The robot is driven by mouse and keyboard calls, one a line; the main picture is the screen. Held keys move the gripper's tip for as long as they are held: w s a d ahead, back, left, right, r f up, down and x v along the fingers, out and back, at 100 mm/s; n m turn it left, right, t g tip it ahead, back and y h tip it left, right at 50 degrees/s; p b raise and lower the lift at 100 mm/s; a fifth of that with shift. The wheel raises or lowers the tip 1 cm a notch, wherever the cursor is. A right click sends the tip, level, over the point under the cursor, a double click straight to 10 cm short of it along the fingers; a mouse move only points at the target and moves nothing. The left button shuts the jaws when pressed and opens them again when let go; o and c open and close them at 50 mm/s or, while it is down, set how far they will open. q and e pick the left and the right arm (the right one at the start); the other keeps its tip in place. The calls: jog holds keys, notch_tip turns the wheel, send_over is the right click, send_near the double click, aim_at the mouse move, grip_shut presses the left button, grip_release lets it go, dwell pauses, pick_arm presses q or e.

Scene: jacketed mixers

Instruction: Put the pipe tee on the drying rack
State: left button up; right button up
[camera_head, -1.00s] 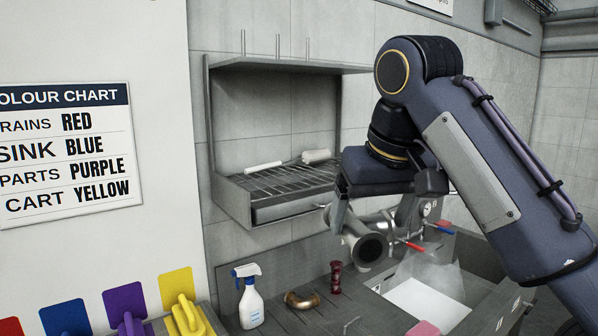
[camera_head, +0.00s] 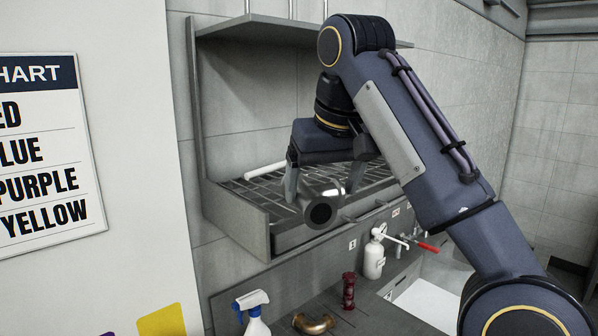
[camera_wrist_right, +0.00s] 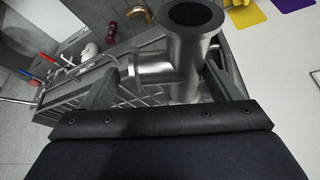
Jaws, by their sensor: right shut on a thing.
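The pipe tee (camera_head: 322,205) is a grey metal fitting with a dark round opening facing me. My right gripper (camera_head: 322,190) is shut on it and holds it at the front edge of the drying rack (camera_head: 235,205), a wall-mounted metal shelf with a wire grid. In the right wrist view the pipe tee (camera_wrist_right: 180,60) sits between the two fingers of my right gripper (camera_wrist_right: 165,82), with the rack's grid behind it. I cannot tell whether the tee touches the rack. My left gripper is not in view.
A white roll (camera_head: 265,170) lies on the rack's left part. Below stand a spray bottle (camera_head: 252,312), a copper elbow (camera_head: 314,323), a dark red fitting (camera_head: 348,290) and a white soap bottle (camera_head: 373,257). The sink (camera_head: 425,300) is at the lower right. A shelf overhangs the rack.

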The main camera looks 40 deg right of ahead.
jog(key=w+d, duration=0.1)
jog(key=w, duration=0.2)
jog(key=w+d+p, duration=0.1)
jog(key=w, duration=0.2)
jog(key=w+d+p, duration=0.1)
jog(key=w, duration=0.3)
jog(key=shift+r, duration=0.1)
jog(key=w+p, duration=0.1)
jog(key=w+d, duration=0.1)
jog(key=w+p, duration=0.1)
jog(key=w, duration=0.1)
jog(key=shift+w+d+p, duration=0.1)
jog(key=shift+d+p, duration=0.15)
jog(key=shift+p, duration=0.05)
jog(key=shift+f+b, duration=0.3)
jog(key=shift+f, duration=0.05)
jog(key=shift+s+f, duration=0.2)
jog(key=shift+s, duration=0.1)
jog(key=shift+w+a+f, duration=0.1)
jog(key=shift+w+f, duration=0.05)
jog(key=shift+f, duration=0.15)
jog(key=o, duration=1.3)
jog(key=shift+f, duration=0.15)
